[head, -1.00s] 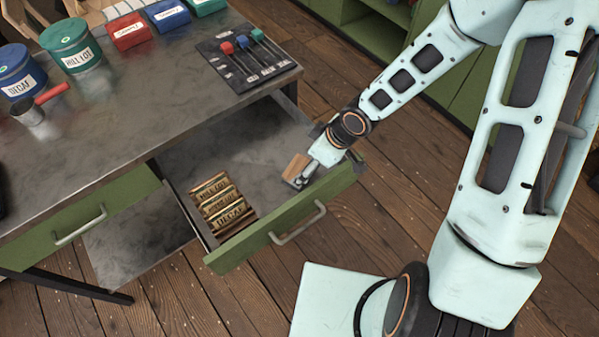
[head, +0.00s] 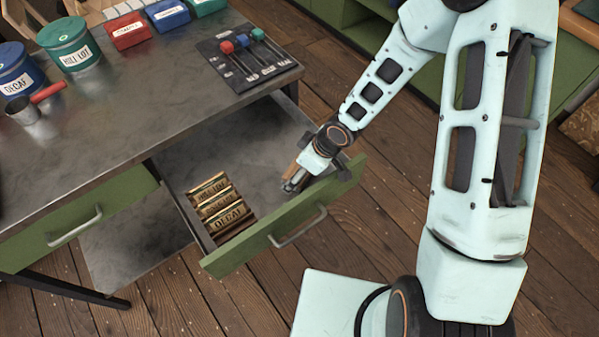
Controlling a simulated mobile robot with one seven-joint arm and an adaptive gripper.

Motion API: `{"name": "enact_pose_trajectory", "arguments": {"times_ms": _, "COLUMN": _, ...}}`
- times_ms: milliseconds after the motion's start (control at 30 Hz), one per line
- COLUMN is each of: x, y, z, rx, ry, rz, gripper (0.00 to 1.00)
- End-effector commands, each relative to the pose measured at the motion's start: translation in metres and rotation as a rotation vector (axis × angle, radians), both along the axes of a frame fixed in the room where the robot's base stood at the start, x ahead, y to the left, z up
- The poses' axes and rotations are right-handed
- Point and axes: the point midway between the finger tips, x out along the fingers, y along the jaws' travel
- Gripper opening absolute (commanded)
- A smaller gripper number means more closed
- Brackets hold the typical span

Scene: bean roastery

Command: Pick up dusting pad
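The dusting pad appears to be the small tan-brown block (head: 291,171) in the right part of the open drawer. Only a sliver of it shows, as my gripper hides the rest. My gripper (head: 291,186) reaches down into the drawer from the right, its fingers at or right beside the block. The fingers are small and dark here, so I cannot tell whether they are open, or shut on the block. I also cannot tell whether the block rests on the drawer floor (head: 250,165).
Several labelled bars (head: 222,208) lie in the drawer's left compartment. The green drawer front (head: 258,238) with its handle (head: 298,231) stands close to my gripper. Tins, a scoop (head: 38,120) and a dark panel with coloured knobs (head: 240,62) are on the metal worktop (head: 150,105).

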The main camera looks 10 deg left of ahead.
Motion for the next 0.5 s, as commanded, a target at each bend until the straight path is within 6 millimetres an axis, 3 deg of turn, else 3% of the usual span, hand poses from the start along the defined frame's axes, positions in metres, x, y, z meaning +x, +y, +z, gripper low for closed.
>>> {"name": "enact_pose_trajectory", "arguments": {"times_ms": 67, "x": 0.0, "y": -0.0001, "z": 0.0002, "rx": 0.0, "ry": 0.0, "rz": 0.0, "gripper": 0.86}}
{"name": "enact_pose_trajectory", "arguments": {"times_ms": 500, "x": 0.0001, "y": -0.0001, "z": 0.0004, "rx": 0.0, "ry": 0.0, "rz": 0.0, "gripper": 0.39}}
